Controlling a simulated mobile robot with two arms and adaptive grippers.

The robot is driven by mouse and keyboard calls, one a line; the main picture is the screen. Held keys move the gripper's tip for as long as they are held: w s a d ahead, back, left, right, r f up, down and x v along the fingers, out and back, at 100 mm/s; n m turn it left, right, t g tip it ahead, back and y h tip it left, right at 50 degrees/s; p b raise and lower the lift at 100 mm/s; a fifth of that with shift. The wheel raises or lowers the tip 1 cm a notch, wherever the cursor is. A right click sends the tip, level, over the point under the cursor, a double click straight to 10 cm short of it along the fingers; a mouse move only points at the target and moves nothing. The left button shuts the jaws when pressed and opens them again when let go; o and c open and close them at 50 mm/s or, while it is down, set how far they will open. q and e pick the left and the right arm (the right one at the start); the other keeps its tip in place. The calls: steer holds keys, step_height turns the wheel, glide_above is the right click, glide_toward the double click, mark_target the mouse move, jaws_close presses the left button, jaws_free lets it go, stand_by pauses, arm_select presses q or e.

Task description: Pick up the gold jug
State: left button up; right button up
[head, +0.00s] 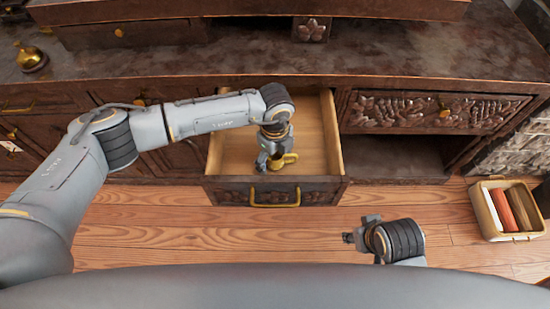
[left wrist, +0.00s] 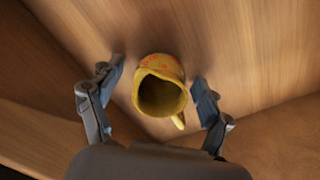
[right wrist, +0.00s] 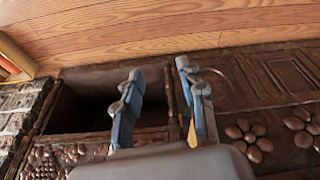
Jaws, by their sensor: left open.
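The gold jug (left wrist: 162,90) lies inside the open drawer (head: 330,135), its round mouth facing the left wrist camera and its handle at the lower right. In the head view the jug (head: 286,160) is partly hidden behind my left gripper (head: 268,160). My left gripper (left wrist: 155,92) is open, with one finger on each side of the jug and a gap on both sides. My right gripper (head: 350,238) is in front of the drawer, low over the floor. In the right wrist view its two fingers (right wrist: 155,95) stand apart with nothing between them.
A dark cabinet top (head: 400,55) lies above, with a gold bell-like object (head: 31,60) at left. A basket (head: 487,212) stands on the floor at right.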

arm_select(q)
steer(key=c, duration=1.3)
steer(key=shift+r, duration=0.1)
